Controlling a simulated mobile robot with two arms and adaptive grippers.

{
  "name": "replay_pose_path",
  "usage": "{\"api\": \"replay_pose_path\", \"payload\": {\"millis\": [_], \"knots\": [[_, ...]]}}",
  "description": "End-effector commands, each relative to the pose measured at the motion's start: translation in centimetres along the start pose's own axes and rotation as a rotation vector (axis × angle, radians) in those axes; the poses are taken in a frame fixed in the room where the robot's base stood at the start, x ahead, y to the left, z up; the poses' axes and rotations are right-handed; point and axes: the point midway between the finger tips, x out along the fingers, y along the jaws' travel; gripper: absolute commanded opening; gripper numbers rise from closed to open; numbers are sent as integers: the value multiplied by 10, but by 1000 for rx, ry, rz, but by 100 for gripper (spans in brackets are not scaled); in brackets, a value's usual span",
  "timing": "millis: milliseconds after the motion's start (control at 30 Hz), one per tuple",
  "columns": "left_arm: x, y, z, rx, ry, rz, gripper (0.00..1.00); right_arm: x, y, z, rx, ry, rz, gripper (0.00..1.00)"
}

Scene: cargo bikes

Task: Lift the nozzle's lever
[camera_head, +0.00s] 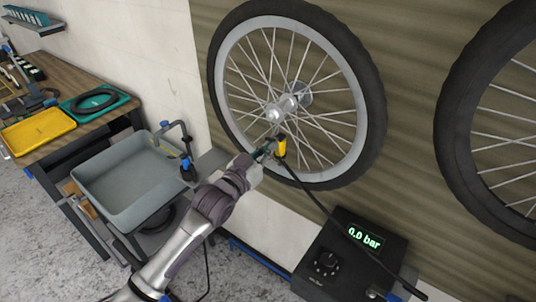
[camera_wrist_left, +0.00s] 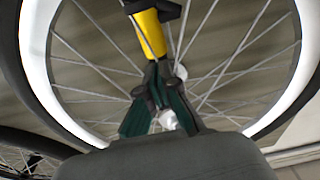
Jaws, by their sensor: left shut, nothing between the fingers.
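The nozzle (camera_head: 281,147) has a yellow body and sits at the lower rim of the wheel, with a black hose running down from it. In the left wrist view the yellow nozzle (camera_wrist_left: 152,35) stands just beyond my fingertips, with black parts at its top edge. I cannot clearly make out which black part is the lever. My left gripper (camera_head: 268,148) is shut and empty, right beside the nozzle. Its dark green fingers (camera_wrist_left: 159,72) meet at the nozzle's near end; I cannot tell whether they touch it. My right gripper is not in view.
The wheel (camera_head: 226,90) hangs before a brown panel, its spokes close behind the nozzle. A black inflator box (camera_head: 331,237) below reads 0.0 bar. Another wheel (camera_head: 454,125) is at right. A grey basin (camera_head: 98,190) and a workbench (camera_head: 90,77) stand at left.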

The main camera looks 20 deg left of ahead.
Motion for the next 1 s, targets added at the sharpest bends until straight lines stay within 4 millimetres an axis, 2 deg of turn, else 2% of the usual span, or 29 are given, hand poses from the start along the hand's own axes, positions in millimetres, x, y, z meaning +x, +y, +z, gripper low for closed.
{"api": "replay_pose_path", "payload": {"millis": [267, 1000], "knots": [[-3, 0, 0, 0, -1, 0, 0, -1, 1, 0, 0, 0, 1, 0], [-76, 0, 1, 0, -3, 0, 0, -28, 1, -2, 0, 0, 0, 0]]}}
